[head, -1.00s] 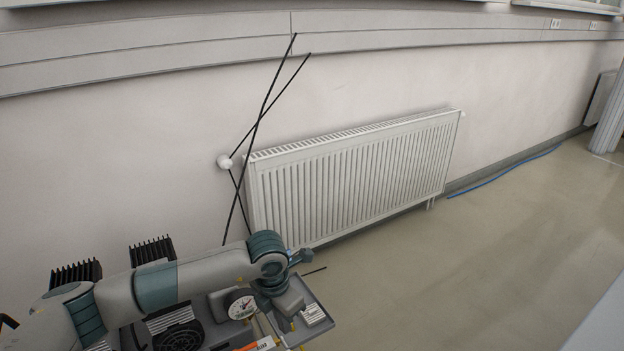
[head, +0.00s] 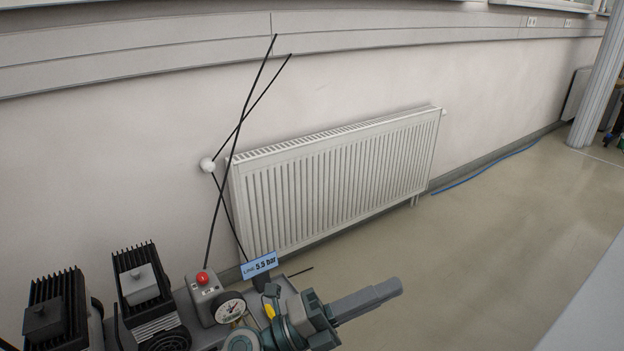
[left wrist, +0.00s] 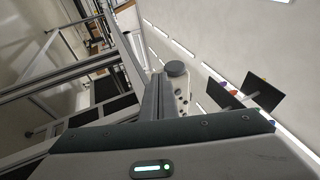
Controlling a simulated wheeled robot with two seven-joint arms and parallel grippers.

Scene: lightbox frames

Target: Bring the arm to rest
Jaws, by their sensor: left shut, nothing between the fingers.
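My left gripper (head: 384,293) shows in the head view at the lower middle, with its grey fingers together and pointing right. It holds nothing and is over the floor, to the right of a machine with a pressure gauge (head: 230,308). Part of my left arm covers the machine's near right corner. In the left wrist view the closed fingers (left wrist: 159,84) reach up the middle of the picture. My right gripper is in neither view.
The machine has a red button (head: 202,278), a "5.5 bar" sign (head: 259,265) and black finned blocks (head: 57,309). A white radiator (head: 335,180) hangs on the wall behind. The floor (head: 480,240) at right is clear except for a blue cable (head: 485,168).

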